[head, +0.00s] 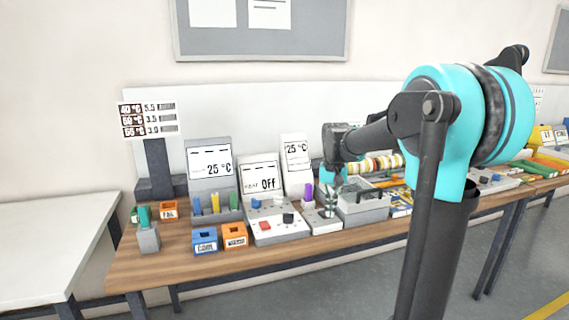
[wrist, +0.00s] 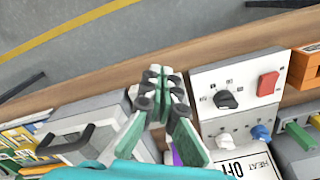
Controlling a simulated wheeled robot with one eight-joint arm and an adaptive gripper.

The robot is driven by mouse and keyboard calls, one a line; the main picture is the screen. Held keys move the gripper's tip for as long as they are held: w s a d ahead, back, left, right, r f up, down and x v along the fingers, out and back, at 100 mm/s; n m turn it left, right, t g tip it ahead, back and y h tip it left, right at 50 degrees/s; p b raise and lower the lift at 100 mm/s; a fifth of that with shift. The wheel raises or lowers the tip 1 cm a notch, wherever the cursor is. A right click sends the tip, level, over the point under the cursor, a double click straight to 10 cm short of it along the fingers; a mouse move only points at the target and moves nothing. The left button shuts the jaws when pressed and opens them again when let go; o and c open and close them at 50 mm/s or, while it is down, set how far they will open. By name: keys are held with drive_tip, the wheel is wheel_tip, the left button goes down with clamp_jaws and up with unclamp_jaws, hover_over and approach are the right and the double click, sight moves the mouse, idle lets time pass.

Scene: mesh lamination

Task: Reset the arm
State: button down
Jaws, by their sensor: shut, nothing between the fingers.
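My gripper (head: 330,205) hangs at the end of my teal and black arm, pointing down over the workbench in the head view. In the wrist view my gripper (wrist: 160,74) shows its green fingers together, with nothing between them. Beneath it, near the bench's front edge, lie the control panel (wrist: 235,75) with black and red controls and a grey box with a handle (wrist: 88,128). Whether the fingers touch anything below cannot be told. Part of the bench is hidden behind my arm.
The wooden workbench (head: 150,262) carries a 25 °C display unit (head: 210,160), a heat-off panel (head: 262,172), a blue bin (head: 205,247) and an orange bin (head: 235,243). A temperature sign (head: 149,119) stands at left. A white table (head: 50,235) is bare. The floor in front is clear.

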drive_tip(key=s+d+f+n+t, duration=0.1)
drive_tip(key=s+d+f+t, duration=0.1)
drive_tip(key=s+f, duration=0.6)
drive_tip(key=s+d+f+n+t, duration=0.1)
drive_tip(key=s+d+f+t, duration=0.1)
drive_tip(key=s+f, duration=0.6)
drive_tip(key=s, duration=0.6)
drive_tip(key=shift+s+f, duration=0.3)
drive_tip(key=shift+f, duration=0.05)
drive_tip(key=c, duration=2.2)
unclamp_jaws()
